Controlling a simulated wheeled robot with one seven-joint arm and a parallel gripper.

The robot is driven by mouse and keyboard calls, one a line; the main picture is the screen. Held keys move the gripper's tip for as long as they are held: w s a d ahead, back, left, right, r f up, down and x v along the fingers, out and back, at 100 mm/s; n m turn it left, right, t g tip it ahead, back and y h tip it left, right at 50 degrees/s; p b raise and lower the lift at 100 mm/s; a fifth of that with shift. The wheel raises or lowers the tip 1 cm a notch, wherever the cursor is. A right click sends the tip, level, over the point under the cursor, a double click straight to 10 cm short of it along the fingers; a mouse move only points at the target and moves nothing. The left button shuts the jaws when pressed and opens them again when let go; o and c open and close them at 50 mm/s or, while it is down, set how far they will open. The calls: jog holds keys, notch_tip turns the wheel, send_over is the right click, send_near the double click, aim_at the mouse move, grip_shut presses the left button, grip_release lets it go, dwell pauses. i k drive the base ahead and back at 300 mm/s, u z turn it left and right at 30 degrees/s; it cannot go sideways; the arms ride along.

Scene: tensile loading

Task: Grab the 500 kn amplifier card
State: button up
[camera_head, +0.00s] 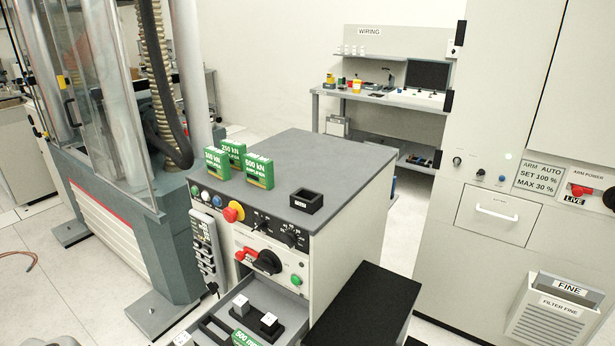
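Three green amplifier cards stand on the grey top of the control cabinet. The front right card (259,170) has a label that looks like "500 kN", though its first digit is blurred. The 250 kN card (232,151) stands behind it, and the left card (216,163) has a smaller, blurred number. Another green card (245,339) is partly cut off at the bottom edge, by the open drawer (291,309); its label also looks like "500 kN". My gripper is not in view.
A black open holder (306,201) sits on the cabinet top (305,160), right of the cards. Knobs and buttons line the cabinet front. A black-topped box (375,300) stands at right. The testing machine (120,190) is at left, a wiring bench (385,98) behind.

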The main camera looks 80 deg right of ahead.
aim_at(259, 170)
jog(key=k, duration=0.45)
jog(key=z, duration=0.7)
